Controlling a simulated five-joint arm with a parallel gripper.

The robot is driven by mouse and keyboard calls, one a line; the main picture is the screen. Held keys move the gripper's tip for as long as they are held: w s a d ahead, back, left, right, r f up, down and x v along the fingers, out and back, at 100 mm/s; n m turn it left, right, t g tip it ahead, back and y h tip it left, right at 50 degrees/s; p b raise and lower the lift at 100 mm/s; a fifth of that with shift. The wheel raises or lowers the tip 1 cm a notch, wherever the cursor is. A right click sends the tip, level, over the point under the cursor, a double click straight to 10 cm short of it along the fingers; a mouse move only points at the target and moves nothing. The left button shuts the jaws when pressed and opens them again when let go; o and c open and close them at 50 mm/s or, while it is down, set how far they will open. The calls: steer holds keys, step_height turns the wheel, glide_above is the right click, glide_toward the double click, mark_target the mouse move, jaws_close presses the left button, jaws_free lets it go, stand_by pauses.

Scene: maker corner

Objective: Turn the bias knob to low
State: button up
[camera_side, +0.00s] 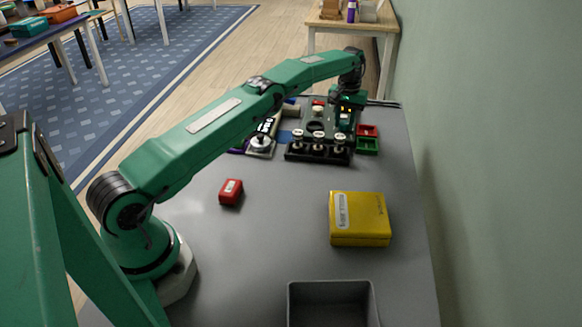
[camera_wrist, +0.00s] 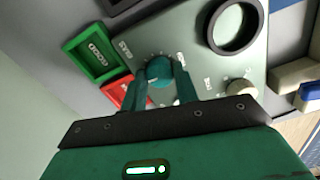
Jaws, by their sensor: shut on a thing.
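The bias knob (camera_wrist: 159,70) is a round teal knob on a grey-green panel (camera_wrist: 205,62), with the lettering BIAS beside it and small marks around it in the wrist view. My gripper (camera_wrist: 161,80) is shut on the knob, with one teal finger on each side. Which mark the knob points to is too small to tell.
A black rack (camera_side: 318,153) with white-topped pieces stands in front of the panel. Green (camera_side: 368,146) and red (camera_side: 368,131) trays sit to its right. A red block (camera_side: 230,191), yellow box (camera_side: 360,219) and grey bin (camera_side: 332,284) are nearer. A wall bounds the right.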

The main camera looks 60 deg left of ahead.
mark_target(346, 125)
steer(key=shift+d, duration=0.25)
steer(key=o, duration=0.8)
steer(key=shift+w, duration=0.1)
steer(key=shift+c, duration=0.2)
steer(key=shift+o, duration=1.1)
steer(key=shift+a, duration=0.1)
steer(key=shift+r, duration=2.05)
steer(key=shift+d, duration=0.2)
steer(key=shift+d+r, duration=0.15)
steer(key=shift+r, duration=0.05)
